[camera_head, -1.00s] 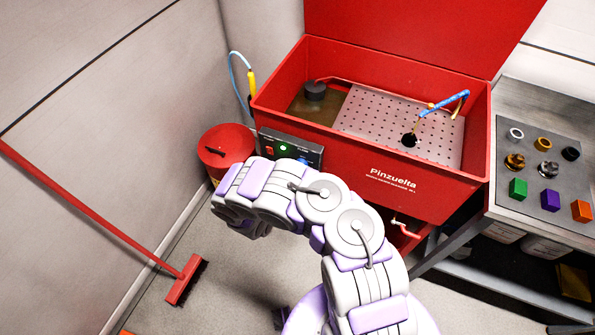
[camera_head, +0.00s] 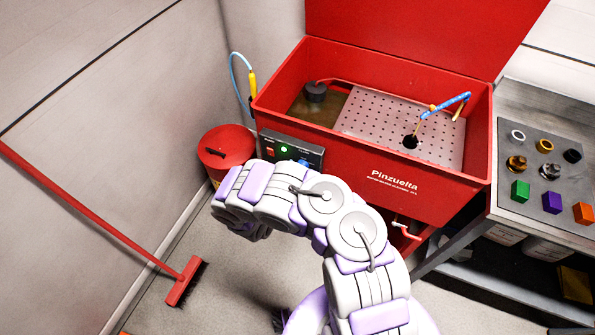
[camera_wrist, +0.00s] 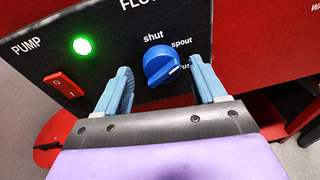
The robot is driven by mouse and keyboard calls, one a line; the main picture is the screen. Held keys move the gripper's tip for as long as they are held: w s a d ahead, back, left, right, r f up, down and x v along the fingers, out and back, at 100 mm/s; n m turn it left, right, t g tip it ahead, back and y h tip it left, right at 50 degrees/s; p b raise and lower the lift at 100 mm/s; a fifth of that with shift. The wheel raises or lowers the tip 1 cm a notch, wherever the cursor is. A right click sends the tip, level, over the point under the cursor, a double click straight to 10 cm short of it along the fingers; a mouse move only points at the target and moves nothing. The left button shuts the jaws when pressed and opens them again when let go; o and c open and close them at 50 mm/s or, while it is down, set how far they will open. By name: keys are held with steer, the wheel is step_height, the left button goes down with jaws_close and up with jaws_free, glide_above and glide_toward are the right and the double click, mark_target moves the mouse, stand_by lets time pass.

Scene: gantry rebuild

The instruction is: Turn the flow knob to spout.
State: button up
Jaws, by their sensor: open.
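The blue flow knob (camera_wrist: 161,66) is on the dark control panel (camera_wrist: 110,38) in the wrist view. The labels "shut" and "spout" show above it, and a third label at its right is partly hidden. The knob's white pointer line faces right and slightly down, nearer the partly hidden label than "spout". My gripper (camera_wrist: 160,78) is open, with one pale blue finger to each side of the knob, a gap showing on both sides.
A red rocker switch (camera_wrist: 65,85) and a lit green lamp (camera_wrist: 82,46) are left of the knob. A red bin (camera_head: 227,142) stands left; a steel bench (camera_head: 510,205) stands right.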

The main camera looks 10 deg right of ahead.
steer(key=p+v, duration=0.4)
steer(key=v, duration=1.3)
steer(key=shift+a+p, duration=0.2)
steer(key=shift+p, duration=0.15)
